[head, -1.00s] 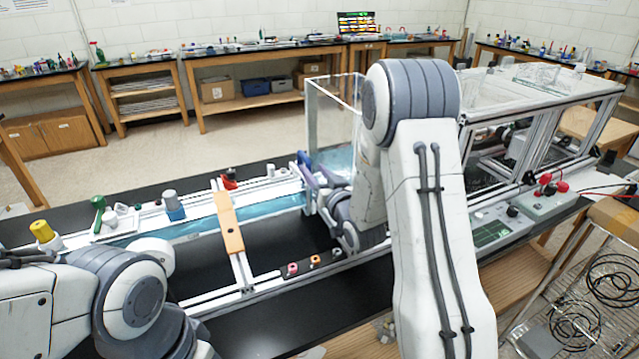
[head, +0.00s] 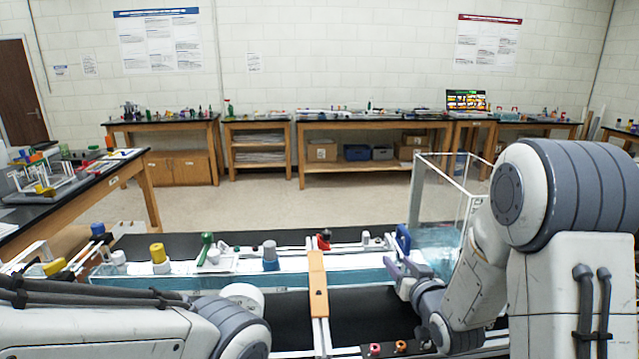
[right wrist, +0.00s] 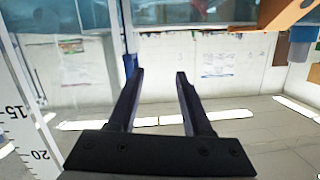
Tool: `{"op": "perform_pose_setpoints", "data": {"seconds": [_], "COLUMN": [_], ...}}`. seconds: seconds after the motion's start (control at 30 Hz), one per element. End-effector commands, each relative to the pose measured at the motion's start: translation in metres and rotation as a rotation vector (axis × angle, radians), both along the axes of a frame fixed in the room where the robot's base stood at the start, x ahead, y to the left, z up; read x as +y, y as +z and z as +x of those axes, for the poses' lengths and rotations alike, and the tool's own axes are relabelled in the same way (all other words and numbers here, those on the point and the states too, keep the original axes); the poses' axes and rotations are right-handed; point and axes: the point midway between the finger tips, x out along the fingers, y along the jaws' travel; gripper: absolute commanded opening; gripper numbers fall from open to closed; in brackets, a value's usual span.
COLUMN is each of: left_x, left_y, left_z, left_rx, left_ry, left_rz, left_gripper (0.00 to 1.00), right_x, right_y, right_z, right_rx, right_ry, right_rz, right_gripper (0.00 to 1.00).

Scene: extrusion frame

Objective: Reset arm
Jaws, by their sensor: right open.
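My right gripper (head: 402,268) is open in the head view, beside the glass tank at the right end of the water channel. Its two dark fingers stand apart with nothing between them in the right wrist view (right wrist: 158,85). An upright blue part (head: 403,238) is just behind the fingers in the head view; I cannot tell whether they touch it. My left arm (head: 215,325) shows at the lower left, but its gripper is out of view.
The clear tank (head: 445,195) stands close to my right arm. A long water channel (head: 180,280) crosses the black bench, with an orange bar (head: 317,285) over it. A yellow-capped part (head: 158,255), a green part (head: 205,245) and a grey-blue cylinder (head: 270,255) stand along it.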

Motion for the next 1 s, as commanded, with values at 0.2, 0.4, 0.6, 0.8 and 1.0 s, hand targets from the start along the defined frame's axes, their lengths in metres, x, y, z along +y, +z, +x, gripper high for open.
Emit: {"op": "perform_pose_setpoints", "data": {"seconds": [0.2, 0.4, 0.6, 0.8, 1.0], "left_x": [0.0, 0.0, 0.0, 0.0, 0.0], "left_y": [0.0, 0.0, 0.0, 0.0, 0.0], "left_z": [0.0, 0.0, 0.0, 0.0, 0.0], "left_rx": [0.0, 0.0, 0.0, 0.0, 0.0], "left_ry": [0.0, 0.0, 0.0, 0.0, 0.0], "left_rz": [0.0, 0.0, 0.0, 0.0, 0.0], "left_gripper": [0.68, 0.68, 0.68, 0.68, 0.68], "right_x": [0.085, 0.141, 0.17, 0.169, 0.162], "right_y": [-0.018, -0.031, -0.033, -0.025, -0.021], "right_z": [-0.043, -0.126, -0.237, -0.324, -0.353], "right_rx": [0.328, 0.642, 0.944, 1.158, 1.234], "right_ry": [0.133, 0.274, 0.445, 0.587, 0.634], "right_rz": [-0.122, -0.239, -0.372, -0.481, -0.522], "right_gripper": [0.5, 0.5, 0.5, 0.5, 0.5]}}
